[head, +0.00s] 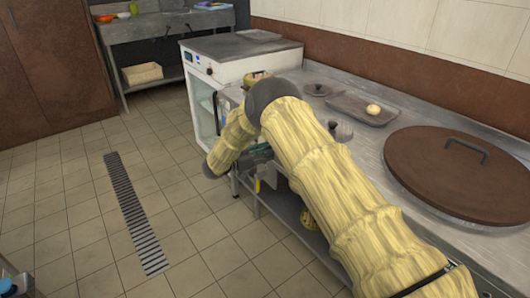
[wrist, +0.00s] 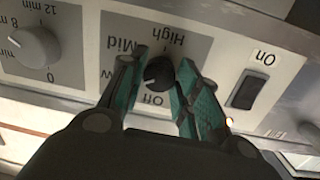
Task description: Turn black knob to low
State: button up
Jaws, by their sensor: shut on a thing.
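The black knob (wrist: 159,72) shows in the wrist view, which sees the panel upside down. It sits on a grey dial plate (wrist: 176,35) marked Off, Mid and High; a label between Off and Mid is mostly hidden, with only a "w" showing. A small white mark on the knob points to the picture's lower left, roughly between Off and that label. My gripper (wrist: 163,59) has its teal fingers on both sides of the knob and is shut on it. In the head view my arm hides the knob.
A grey timer knob (wrist: 36,47) is left of the dial, and a black On switch (wrist: 249,90) is right of it. An orange light glows below the switch. In the head view, a brown round lid (head: 440,190) and a tray (head: 350,106) lie on the counter.

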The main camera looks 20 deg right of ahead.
jog(key=o, duration=1)
jog(key=shift+f, duration=0.1)
jog(key=v, duration=1.2)
jog(key=shift+f, duration=0.1)
